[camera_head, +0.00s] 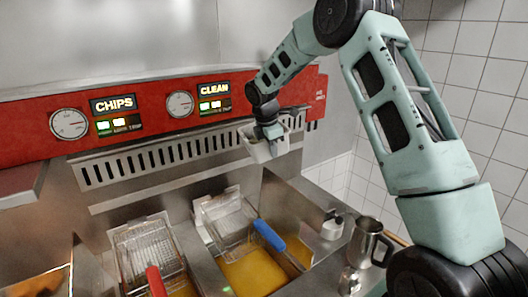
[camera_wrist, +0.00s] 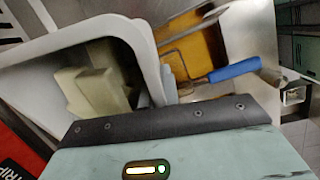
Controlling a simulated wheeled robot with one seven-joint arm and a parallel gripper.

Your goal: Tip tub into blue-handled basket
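The white tub (camera_head: 262,151) hangs in the air in front of the fryer's slotted back panel, above and a little right of the blue-handled basket. My gripper (camera_head: 268,131) is at its rim and appears shut on it; the fingertips are hidden. In the wrist view the tub (camera_wrist: 145,48) fills the left side, with pale yellow chunks (camera_wrist: 95,85) inside. The wire basket (camera_head: 228,222) rests over orange oil, its blue handle (camera_head: 268,235) pointing toward the lower right. The blue handle (camera_wrist: 235,69) also shows in the wrist view, beyond the tub.
A second basket (camera_head: 147,252) with a red handle (camera_head: 156,281) sits in the left oil well. A metal jug (camera_head: 368,243) and a small shaker (camera_head: 349,280) stand on the right counter. The red control panel (camera_head: 150,110) runs behind the tub.

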